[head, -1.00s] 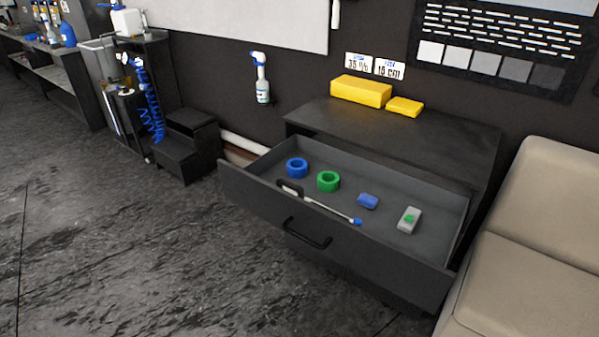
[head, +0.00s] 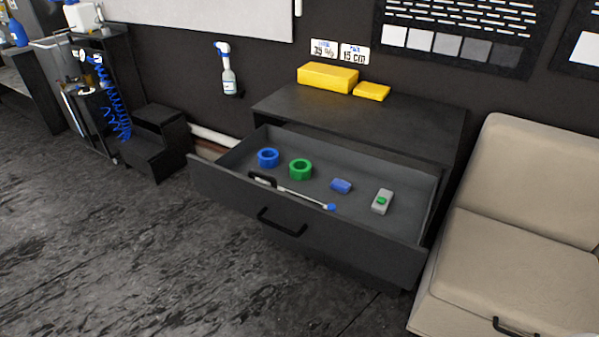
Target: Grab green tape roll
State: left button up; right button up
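The green tape roll (head: 301,176) lies flat in the open drawer (head: 340,238) of a dark cabinet, left of the drawer's middle. A blue tape roll (head: 268,164) lies just to its left, with a small gap between them. A long thin tool with a black handle and blue tip (head: 292,191) lies in front of the green roll. Neither of my grippers shows in the head view.
A small blue item (head: 341,185) and a grey and green item (head: 382,201) lie further right in the drawer. Yellow blocks (head: 328,77) sit on the cabinet top. A beige seat (head: 520,230) stands close on the right. The floor (head: 130,255) in front is clear.

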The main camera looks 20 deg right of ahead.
aim_at(301, 170)
jog(key=i+j+z, duration=0.15)
jog(key=z, duration=0.8)
jog(key=i+j+z, duration=0.15)
jog(key=j, duration=0.2)
jog(key=i+j+z, duration=0.15)
jog(key=j, duration=0.2)
jog(key=i+j+z, duration=0.15)
jog(key=j, duration=0.2)
jog(key=i+j+z, duration=0.1)
jog(key=j, duration=0.3)
jog(key=i+j+z, duration=0.15)
jog(key=j, duration=0.2)
jog(key=k, duration=0.05)
